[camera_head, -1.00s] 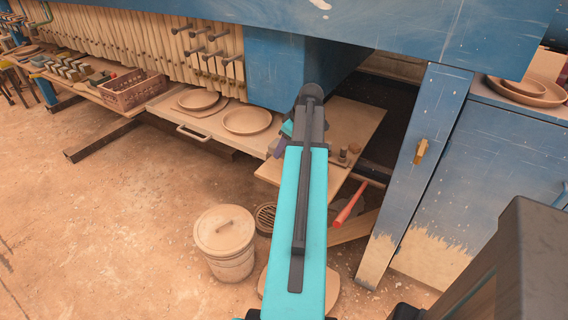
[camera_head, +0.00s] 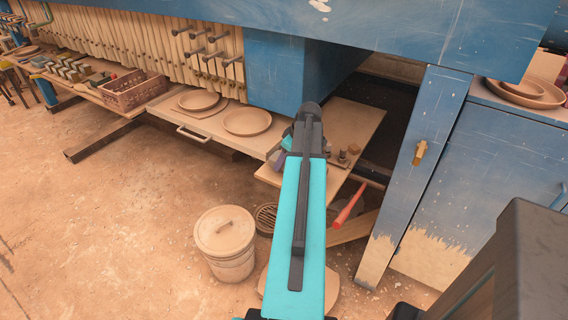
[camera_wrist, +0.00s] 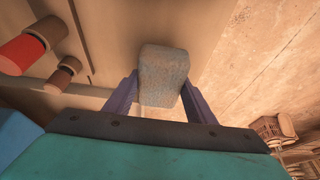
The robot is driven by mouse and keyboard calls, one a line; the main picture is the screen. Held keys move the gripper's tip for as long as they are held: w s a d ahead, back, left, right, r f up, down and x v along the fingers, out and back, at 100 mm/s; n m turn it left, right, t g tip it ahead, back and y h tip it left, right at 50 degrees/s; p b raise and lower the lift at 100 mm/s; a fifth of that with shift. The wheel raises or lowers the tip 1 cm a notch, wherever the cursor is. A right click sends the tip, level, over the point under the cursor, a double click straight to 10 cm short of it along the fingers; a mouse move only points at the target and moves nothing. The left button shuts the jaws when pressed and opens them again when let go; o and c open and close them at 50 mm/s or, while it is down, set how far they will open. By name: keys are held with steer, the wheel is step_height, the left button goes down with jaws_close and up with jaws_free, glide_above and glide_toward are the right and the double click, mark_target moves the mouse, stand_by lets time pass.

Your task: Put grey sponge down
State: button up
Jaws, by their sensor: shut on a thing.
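The grey sponge (camera_wrist: 163,76) shows in the wrist view, between the two purple fingers of my gripper (camera_wrist: 160,92). My gripper is shut on it. Below it in the wrist view is a tan board (camera_wrist: 110,35); I cannot tell whether the sponge touches it. In the head view my arm covers most of the gripper and the sponge. A purple finger (camera_head: 275,160) shows just left of the arm, over the tan board (camera_head: 352,125) beside the blue press.
Round plates (camera_head: 247,122) lie on a shelf at left. A lidded bucket (camera_head: 225,243) stands on the floor. A blue post (camera_head: 415,165) rises at right.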

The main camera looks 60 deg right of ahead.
steer(key=shift+f, duration=0.9)
steer(key=shift+f, duration=0.2)
steer(key=o, duration=0.9)
steer(key=shift+o, duration=0.2)
steer(key=shift+r, duration=0.15)
steer(key=shift+b+v, duration=0.8)
steer(key=shift+v, duration=5.25)
